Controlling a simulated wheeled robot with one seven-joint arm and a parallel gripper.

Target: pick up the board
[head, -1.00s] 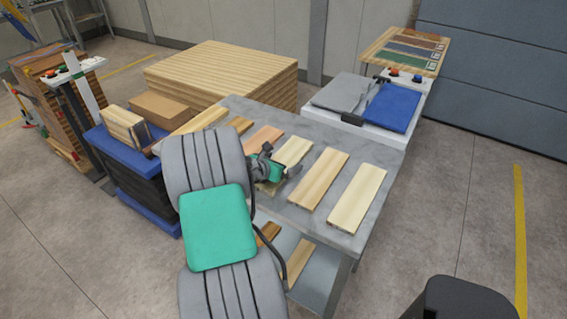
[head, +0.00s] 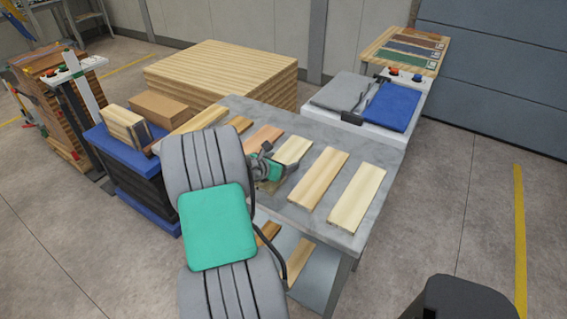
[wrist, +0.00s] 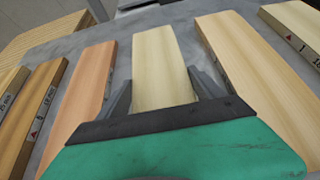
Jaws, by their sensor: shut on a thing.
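A pale board (head: 294,150) lies on the grey table (head: 225,106) in a row of boards. My gripper (head: 274,168) is at the near end of this board, low over the table. In the wrist view the pale board (wrist: 160,62) runs between the two dark fingers of my gripper (wrist: 162,88), one along each long side. The gripper is shut on it. The board appears to rest flat on the table. Its near end is hidden behind the gripper's body in the wrist view.
A reddish board (wrist: 92,85) lies to the left and a tan board (wrist: 245,60) close to the right. Another pale board (head: 357,197) lies farther right. A white machine (head: 345,125) with grey and blue cloths stands behind the table. More boards are on a lower shelf.

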